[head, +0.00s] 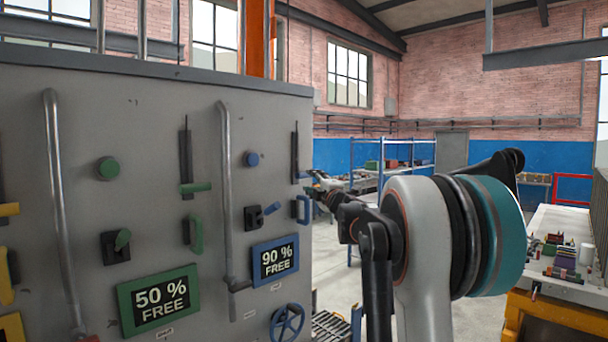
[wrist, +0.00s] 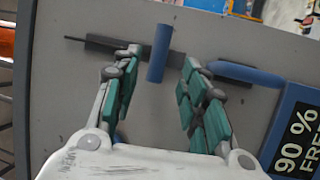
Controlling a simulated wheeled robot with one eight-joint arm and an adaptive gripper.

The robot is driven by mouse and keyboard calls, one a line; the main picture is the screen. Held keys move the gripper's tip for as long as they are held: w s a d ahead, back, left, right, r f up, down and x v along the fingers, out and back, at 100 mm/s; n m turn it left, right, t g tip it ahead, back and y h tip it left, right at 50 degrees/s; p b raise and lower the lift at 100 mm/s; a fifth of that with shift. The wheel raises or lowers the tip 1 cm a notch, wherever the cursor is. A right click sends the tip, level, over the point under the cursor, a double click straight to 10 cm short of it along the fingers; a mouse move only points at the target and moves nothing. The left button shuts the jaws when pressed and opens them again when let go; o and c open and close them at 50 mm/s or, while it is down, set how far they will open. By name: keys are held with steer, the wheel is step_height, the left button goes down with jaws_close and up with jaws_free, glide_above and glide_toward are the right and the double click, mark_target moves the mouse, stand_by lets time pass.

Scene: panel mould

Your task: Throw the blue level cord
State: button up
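No cord can be made out. A blue lever (head: 303,176) sticks out from a dark vertical slot (head: 295,152) near the right edge of the grey panel. In the wrist view the blue lever (wrist: 160,54) shows as a short bar between my fingertips. The dark slot (wrist: 105,43) runs behind it. My gripper (wrist: 163,60) is open, with green-padded fingers on either side of the lever. A gap shows on both sides, clearer on the right. In the head view my gripper (head: 318,190) is small, beside the panel's right edge and partly hidden by my arm.
A blue pull handle (head: 302,209) sits just below the lever; it also shows right of my fingers in the wrist view (wrist: 245,74). The blue "90 % FREE" sign (head: 275,262), a blue handwheel (head: 287,322) and green controls are on the panel. Shelving (head: 388,170) stands behind.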

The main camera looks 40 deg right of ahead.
mark_target(307, 176)
steer(key=p+x, duration=0.1)
steer(key=x, duration=0.7)
steer(key=shift+w+r, duration=0.1)
jaws_close()
